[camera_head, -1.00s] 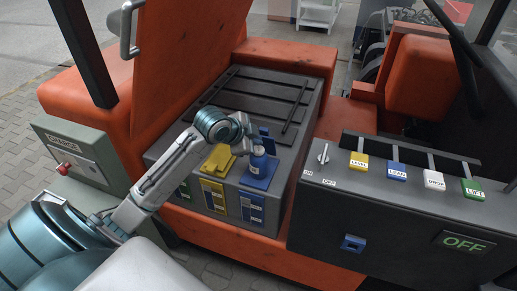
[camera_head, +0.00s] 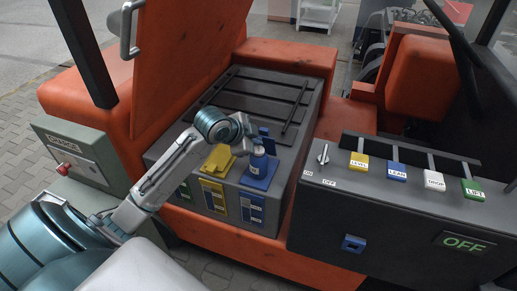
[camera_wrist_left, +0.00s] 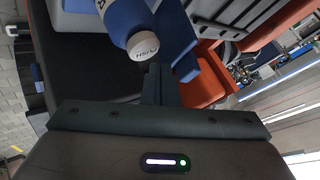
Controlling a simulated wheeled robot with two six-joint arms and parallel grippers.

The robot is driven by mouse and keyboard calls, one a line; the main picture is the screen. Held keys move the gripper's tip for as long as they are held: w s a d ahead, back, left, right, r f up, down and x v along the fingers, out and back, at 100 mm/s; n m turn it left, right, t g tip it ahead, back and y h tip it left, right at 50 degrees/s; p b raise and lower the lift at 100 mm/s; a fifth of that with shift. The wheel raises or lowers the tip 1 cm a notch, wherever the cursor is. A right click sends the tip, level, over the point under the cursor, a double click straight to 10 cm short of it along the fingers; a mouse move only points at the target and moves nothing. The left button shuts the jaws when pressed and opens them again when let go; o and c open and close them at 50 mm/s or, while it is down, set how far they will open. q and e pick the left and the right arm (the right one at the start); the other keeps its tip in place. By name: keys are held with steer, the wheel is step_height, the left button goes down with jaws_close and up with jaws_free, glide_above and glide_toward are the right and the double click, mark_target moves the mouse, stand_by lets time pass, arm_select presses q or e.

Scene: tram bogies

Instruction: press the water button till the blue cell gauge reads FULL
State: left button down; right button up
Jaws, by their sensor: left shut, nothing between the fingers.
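The blue cell (camera_head: 260,178) is at the right end of the row of coloured cells in the head view. A blue upright piece (camera_head: 259,161) stands on it. In the left wrist view a blue cylinder (camera_wrist_left: 128,18) has a white cap marked PUSH (camera_wrist_left: 144,48). The blue gauge panel (camera_head: 251,209) is on the box's front below the blue cell; its reading is too small to tell. My left gripper (camera_wrist_left: 157,72) is shut and empty, its tips close beside the white cap. I cannot tell whether they touch. My right gripper is in neither view.
A yellow cell (camera_head: 219,158) stands left of the blue one. A dark control panel (camera_head: 395,215) with an OFF display is at the right. A charge box (camera_head: 80,155) with a red knob is at the left.

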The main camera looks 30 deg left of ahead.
arm_select(q)
steer(key=shift+f, duration=0.1)
stand_by(0.5)
steer(key=shift+f, duration=0.35)
steer(key=shift+f, duration=0.2)
stand_by(0.4)
steer(key=shift+f, duration=0.65)
stand_by(0.4)
stand_by(0.3)
steer(key=shift+r+p, duration=1.1)
steer(key=shift+r, duration=0.2)
steer(key=shift+r, duration=0.1)
